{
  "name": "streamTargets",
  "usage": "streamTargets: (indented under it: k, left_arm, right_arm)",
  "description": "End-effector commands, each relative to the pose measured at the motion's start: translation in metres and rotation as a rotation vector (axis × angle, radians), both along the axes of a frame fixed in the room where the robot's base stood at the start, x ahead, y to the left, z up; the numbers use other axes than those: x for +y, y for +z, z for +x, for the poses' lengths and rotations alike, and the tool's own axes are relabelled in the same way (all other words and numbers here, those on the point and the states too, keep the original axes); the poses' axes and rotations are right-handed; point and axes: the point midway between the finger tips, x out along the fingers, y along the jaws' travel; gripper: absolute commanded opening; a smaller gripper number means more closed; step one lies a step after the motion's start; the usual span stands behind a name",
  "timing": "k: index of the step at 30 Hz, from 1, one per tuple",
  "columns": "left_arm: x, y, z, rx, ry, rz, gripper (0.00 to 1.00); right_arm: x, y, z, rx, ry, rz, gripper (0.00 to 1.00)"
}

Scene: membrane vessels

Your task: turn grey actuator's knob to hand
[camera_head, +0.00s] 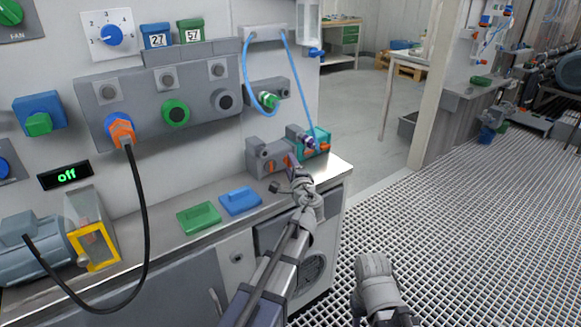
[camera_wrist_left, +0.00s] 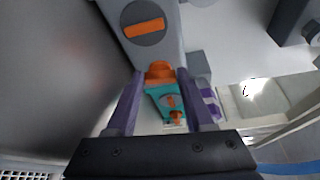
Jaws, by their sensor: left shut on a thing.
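The grey actuator (camera_head: 262,154) stands at the right end of the bench, and its grey body (camera_wrist_left: 163,12) with an orange bar on a round dial fills the top of the left wrist view. Its orange knob (camera_wrist_left: 159,71) sticks out at the body's near end. My left gripper (camera_head: 291,164) reaches it from the front; in the left wrist view its two purple fingers (camera_wrist_left: 163,80) are on either side of the knob, shut on it. The fingertips are small in the head view.
A teal actuator (camera_head: 317,151) with orange parts stands just right of the grey one, close behind the knob in the wrist view (camera_wrist_left: 168,101). Green (camera_head: 199,216) and blue (camera_head: 240,201) blocks lie on the bench left of my arm. A blue hose hangs above. The grating floor at right is clear.

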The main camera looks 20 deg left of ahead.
Motion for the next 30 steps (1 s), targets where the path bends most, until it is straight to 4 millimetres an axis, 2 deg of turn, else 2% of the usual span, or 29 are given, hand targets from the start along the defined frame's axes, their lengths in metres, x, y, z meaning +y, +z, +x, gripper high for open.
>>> streamTargets:
  k: [2,3,11,20,30]
  left_arm:
    - [0.001,-0.001,-0.002,0.000,0.003,-0.006,0.00]
    - [0.001,-0.001,-0.002,0.000,0.003,-0.006,0.54]
    - [0.000,-0.001,-0.001,0.001,0.001,-0.003,0.82]
    - [0.000,0.000,0.000,0.005,0.000,0.002,0.82]
    - [-0.001,0.008,0.001,0.171,0.001,0.131,0.82]
  right_arm:
    - [0.000,0.000,0.000,0.000,0.000,0.000,0.46]
    - [0.000,0.000,0.000,0.000,0.000,0.000,0.46]
    - [0.000,0.000,0.000,0.000,0.000,0.000,0.46]
    - [0.000,0.001,0.000,0.000,0.000,0.000,0.46]
    - [0.000,0.026,0.000,0.000,0.000,0.000,0.46]
